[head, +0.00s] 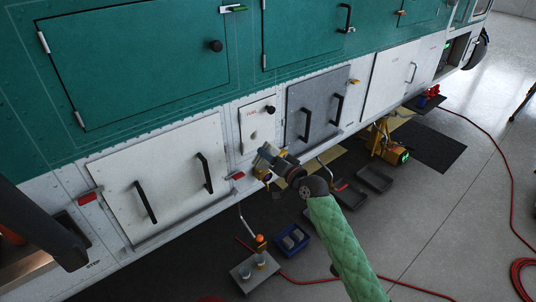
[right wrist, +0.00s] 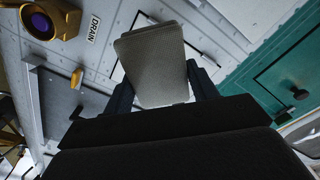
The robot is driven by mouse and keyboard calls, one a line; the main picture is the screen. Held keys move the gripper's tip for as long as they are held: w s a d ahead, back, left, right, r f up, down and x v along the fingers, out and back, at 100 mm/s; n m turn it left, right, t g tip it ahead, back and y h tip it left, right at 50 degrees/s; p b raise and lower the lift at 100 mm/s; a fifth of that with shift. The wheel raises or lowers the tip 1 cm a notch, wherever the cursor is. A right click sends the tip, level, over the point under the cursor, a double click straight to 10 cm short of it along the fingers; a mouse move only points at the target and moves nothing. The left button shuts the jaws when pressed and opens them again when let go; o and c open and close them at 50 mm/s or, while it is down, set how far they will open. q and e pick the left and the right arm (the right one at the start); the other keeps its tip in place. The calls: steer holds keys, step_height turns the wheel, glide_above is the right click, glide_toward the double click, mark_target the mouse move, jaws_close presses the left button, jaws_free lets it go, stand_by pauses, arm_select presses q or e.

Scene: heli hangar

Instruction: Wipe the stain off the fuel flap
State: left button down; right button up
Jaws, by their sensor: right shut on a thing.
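The fuel flap (head: 257,125) is a small white panel with a red label and a dark knob, on the white lower side of the helicopter in the head view. A small brownish mark (head: 254,135) shows faintly on it. My right gripper (head: 270,158), on the green-sleeved arm, is just below the flap and appears apart from it. It is shut on a grey ribbed pad (right wrist: 155,65), which stands up between the fingers in the right wrist view. The pad's far face is hidden.
Handled panels flank the flap: a white one (head: 150,185) left and a grey one (head: 315,105) right. Yellow drain fittings (right wrist: 50,16) stick out nearby. On the floor are a blue tray (head: 291,241), dark trays (head: 374,179), a yellow-black unit (head: 388,146) and a red hose (head: 500,150).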

mark_target(257, 132)
stand_by(0.5)
steer(key=x, duration=0.4)
steer(key=r+x, duration=0.1)
steer(key=x, duration=0.2)
steer(key=shift+s+r, duration=0.1)
steer(key=shift+r, duration=0.05)
steer(key=shift+x, duration=1)
stand_by(1.1)
steer(key=shift+d, duration=0.15)
steer(key=shift+w+d+b, duration=0.65)
steer(key=shift+w+d, duration=0.2)
steer(key=shift+d, duration=0.35)
steer(key=shift+w+d, duration=0.25)
steer(key=shift+d, duration=0.1)
steer(key=shift+w, duration=0.15)
steer(key=shift+a, duration=0.1)
